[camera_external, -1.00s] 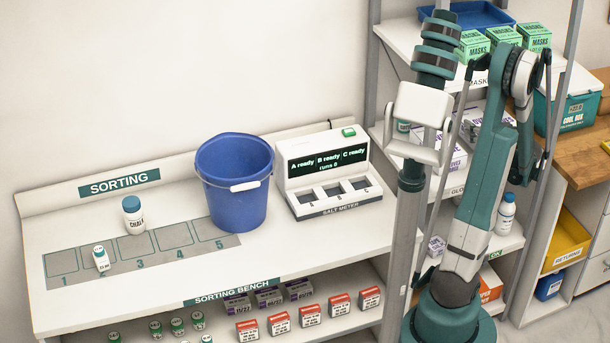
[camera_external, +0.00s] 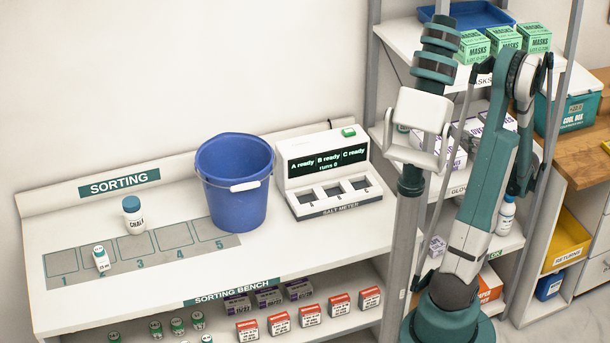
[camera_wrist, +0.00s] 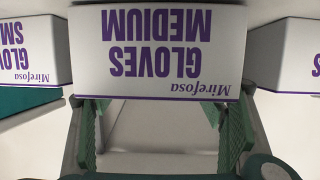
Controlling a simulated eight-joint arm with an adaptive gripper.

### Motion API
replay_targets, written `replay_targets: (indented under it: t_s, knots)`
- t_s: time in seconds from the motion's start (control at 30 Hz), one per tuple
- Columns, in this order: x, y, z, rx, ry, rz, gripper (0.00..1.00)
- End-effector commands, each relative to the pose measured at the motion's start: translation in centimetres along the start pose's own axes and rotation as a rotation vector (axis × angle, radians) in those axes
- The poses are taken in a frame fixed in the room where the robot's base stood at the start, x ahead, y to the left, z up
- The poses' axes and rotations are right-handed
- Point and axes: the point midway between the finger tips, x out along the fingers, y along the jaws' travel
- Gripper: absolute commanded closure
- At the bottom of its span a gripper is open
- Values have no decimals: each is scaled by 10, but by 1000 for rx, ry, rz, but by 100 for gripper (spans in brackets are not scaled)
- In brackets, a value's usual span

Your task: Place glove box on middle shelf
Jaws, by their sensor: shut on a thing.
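A white glove box with purple print reading "Gloves Medium" (camera_wrist: 158,50) fills the upper middle of the wrist view, upside down in the picture. My gripper (camera_wrist: 160,125) is shut on it, with one green finger pad at each side below the printed face. In the external view my gripper is hidden behind my arm. The middle shelf, with its "Glo..." label (camera_external: 458,189), is partly hidden by my arm. White and purple boxes (camera_external: 456,152) stand on it. I cannot tell there which one is the held box.
In the wrist view a box printed "Gloves Sm..." (camera_wrist: 30,50) is on the left and another white box (camera_wrist: 292,55) on the right. Green mask boxes (camera_external: 505,40) stand on the top shelf. A grey shelf post (camera_external: 562,150) borders the right side.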

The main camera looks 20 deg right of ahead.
Motion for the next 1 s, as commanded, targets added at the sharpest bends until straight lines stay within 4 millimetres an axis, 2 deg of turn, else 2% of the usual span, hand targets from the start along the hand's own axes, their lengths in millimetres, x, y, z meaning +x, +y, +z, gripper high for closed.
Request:
replay_targets:
  t_s: [0.37,0.4,0.5,1.0]
  knots:
    - [0,0,2,0,0,0,52]
    - [1,0,2,0,0,0,27]
    - [0,0,2,0,0,0,14]
    - [-2,0,1,0,0,1,14]
